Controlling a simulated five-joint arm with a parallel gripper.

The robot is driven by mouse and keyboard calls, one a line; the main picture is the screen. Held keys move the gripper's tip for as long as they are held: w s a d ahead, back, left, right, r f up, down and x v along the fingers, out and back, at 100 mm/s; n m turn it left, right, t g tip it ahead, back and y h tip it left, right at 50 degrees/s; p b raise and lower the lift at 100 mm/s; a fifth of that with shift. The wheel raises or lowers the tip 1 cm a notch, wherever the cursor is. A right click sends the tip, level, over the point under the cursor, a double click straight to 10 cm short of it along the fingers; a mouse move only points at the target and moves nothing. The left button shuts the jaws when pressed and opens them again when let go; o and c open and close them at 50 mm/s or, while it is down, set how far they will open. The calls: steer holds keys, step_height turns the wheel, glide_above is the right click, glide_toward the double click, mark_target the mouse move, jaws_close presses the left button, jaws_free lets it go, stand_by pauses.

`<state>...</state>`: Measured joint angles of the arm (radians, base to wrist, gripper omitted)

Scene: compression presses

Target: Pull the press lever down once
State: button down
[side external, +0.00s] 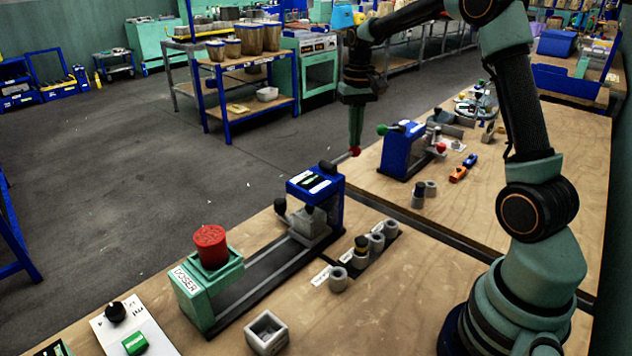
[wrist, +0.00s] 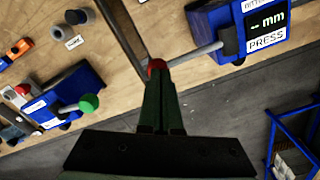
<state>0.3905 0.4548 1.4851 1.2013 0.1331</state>
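The blue press (side external: 316,195) stands on the bench in the side view; its PRESS display (wrist: 265,33) faces up in the wrist view. Its lever (side external: 340,161) is a metal rod sticking out to the right and slightly upward from a dark hub, ending in a red knob (side external: 355,152). The lever rod also shows in the wrist view (wrist: 195,55). My gripper (side external: 355,146) points down with its fingertips at the top of the red knob. In the wrist view the fingers (wrist: 158,82) look closed together, with the knob just beyond their tips. Contact is unclear.
A green and red DOSER (side external: 208,275) stands left of the press on a shared rail. Several grey cups (side external: 377,242) stand in front. Another blue device (side external: 402,150) with a green-knobbed lever is on the right bench. Open floor lies behind the benches.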

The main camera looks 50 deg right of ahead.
steer(key=shift+f, duration=1.45)
steer(key=shift+r, duration=0.1)
step_height(320, 180, up, 12)
steer(key=shift+r, duration=0.2)
stand_by(1.3)
steer(key=s+a+r+n+t, duration=0.25)
steer(key=s+a, duration=0.45)
steer(key=a, duration=0.4)
steer(key=s+a+f+n+t, duration=0.3)
steer(key=s+a+f, duration=0.2)
steer(key=s+a, duration=0.1)
steer(key=shift+s+a+f, duration=0.35)
steer(key=shift+s, duration=0.4)
